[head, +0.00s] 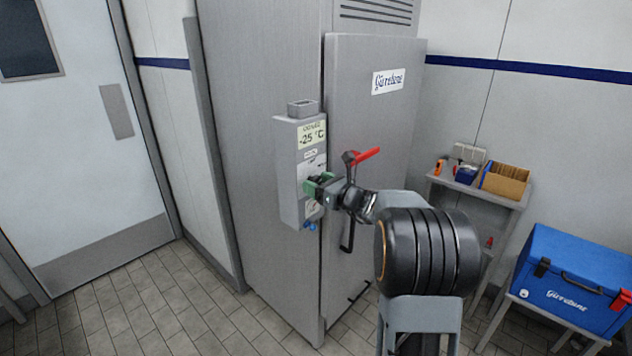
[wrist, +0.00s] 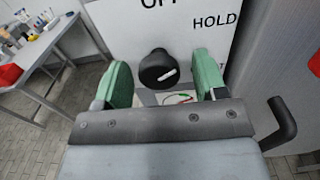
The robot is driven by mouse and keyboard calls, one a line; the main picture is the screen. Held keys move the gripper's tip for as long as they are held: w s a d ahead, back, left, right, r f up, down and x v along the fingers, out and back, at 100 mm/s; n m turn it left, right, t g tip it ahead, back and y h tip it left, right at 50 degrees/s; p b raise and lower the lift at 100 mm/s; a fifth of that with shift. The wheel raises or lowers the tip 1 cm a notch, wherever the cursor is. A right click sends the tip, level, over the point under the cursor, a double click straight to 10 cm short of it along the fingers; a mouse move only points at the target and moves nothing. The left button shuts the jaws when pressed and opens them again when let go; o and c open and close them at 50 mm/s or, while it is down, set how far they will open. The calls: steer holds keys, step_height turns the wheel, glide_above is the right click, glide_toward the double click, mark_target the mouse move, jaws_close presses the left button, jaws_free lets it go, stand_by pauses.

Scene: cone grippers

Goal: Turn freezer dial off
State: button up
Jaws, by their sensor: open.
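The freezer dial (wrist: 158,70) is a round black knob with a white pointer mark on the grey control box (head: 290,180). In the wrist view its mark slants to the right and slightly up, toward the word HOLD. A partly cut-off word, apparently OFF, is printed above the dial. My gripper (head: 318,187) has green fingers and is open, with one finger on each side of the dial. I see gaps between the fingers and the dial. In the head view the gripper hides the dial.
The freezer door (head: 370,110) is closed, with a red-handled lever (head: 366,155) close to my wrist. A blue cool box (head: 570,275) and a small table with a cardboard box (head: 505,181) stand to the right. Tiled floor (head: 150,300) is clear at front left.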

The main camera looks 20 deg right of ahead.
steer(key=shift+w+a, duration=0.15)
steer(key=shift+w, duration=0.2)
steer(key=c, duration=0.9)
steer(key=shift+f+b, duration=0.1)
steer(key=shift+b, duration=0.2)
